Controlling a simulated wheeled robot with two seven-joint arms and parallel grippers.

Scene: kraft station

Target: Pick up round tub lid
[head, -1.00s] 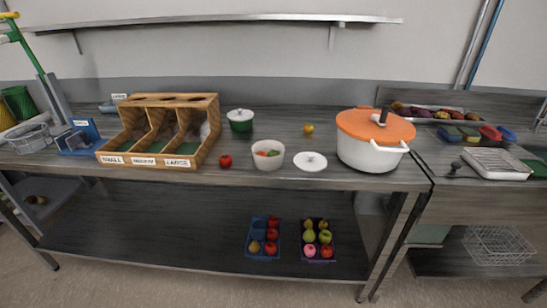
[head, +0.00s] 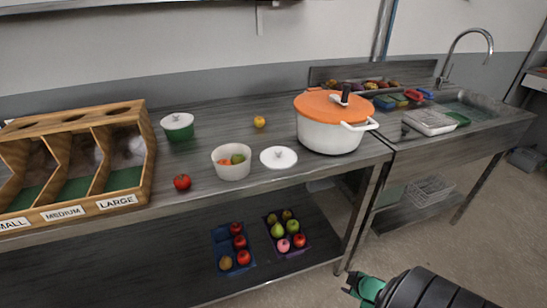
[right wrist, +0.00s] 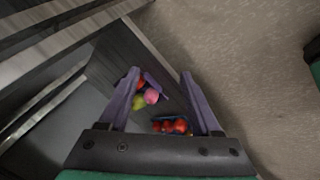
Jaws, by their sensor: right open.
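The round tub lid (head: 278,157) is white with a small knob and lies flat on the counter near its front edge. It sits just right of a white round tub (head: 231,165) holding orange and green produce. My right arm comes in at the bottom right of the head view, with the right gripper (head: 357,286) low in front of the counter, well below and apart from the lid. In the right wrist view the right gripper (right wrist: 161,90) is open and empty, its two fingers spread. My left gripper is not in view.
A white pot (head: 333,134) with an orange lid stands right of the tub lid. A tomato (head: 182,182), a green lidded pot (head: 178,127) and a wooden sorting box (head: 73,165) are to the left. Fruit trays (head: 286,233) lie on the lower shelf.

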